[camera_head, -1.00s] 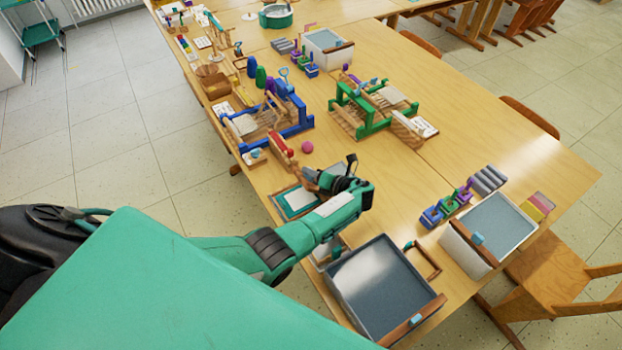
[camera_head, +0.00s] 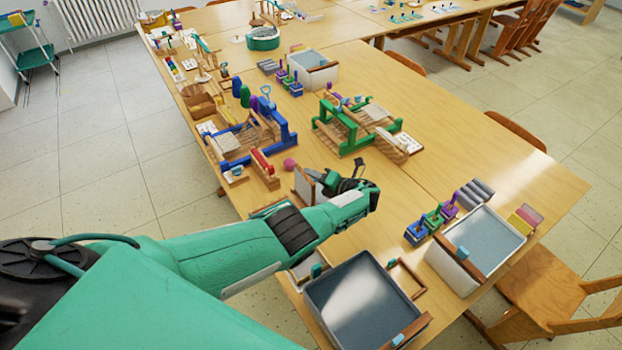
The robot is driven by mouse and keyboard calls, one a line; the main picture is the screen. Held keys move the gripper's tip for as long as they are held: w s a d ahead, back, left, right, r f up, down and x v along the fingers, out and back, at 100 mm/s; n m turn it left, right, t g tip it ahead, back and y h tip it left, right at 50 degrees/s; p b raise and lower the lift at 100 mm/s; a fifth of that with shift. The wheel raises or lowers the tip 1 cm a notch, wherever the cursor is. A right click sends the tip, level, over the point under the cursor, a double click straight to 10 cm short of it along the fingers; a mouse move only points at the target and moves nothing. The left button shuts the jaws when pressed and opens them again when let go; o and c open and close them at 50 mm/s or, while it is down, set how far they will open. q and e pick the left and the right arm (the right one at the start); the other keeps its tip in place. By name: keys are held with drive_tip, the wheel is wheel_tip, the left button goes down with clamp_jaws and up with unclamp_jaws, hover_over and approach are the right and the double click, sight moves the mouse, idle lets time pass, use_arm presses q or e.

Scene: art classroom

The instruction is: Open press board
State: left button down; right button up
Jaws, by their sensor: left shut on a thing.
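My left gripper (camera_head: 342,180) reaches over the front of the table, with its green forearm crossing in front of it. It is shut on the press board (camera_head: 304,187), whose lid stands up steeply as a brown panel just left of the fingers. The exact grip point is hidden by the gripper. A brown edge at the base of the board shows beside my forearm. The rest of the base is hidden under my arm. My right gripper is not in view.
A dark grey tray (camera_head: 362,306) lies at the front edge. A white water tub (camera_head: 481,242) stands to the right. The table right of the gripper is clear.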

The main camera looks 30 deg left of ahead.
use_arm(q)
drive_tip(key=shift+d+f, duration=0.25)
drive_tip(key=shift+f, duration=0.25)
drive_tip(key=shift+s+f, duration=0.1)
drive_tip(key=shift+f, duration=0.05)
drive_tip(key=c, duration=1.6)
unclamp_jaws()
drive_tip(key=shift+o, duration=1)
drive_tip(key=shift+f, duration=0.1)
drive_tip(key=r+v, duration=0.1)
drive_tip(key=v, duration=1.2)
drive_tip(key=shift+d+b, duration=0.3)
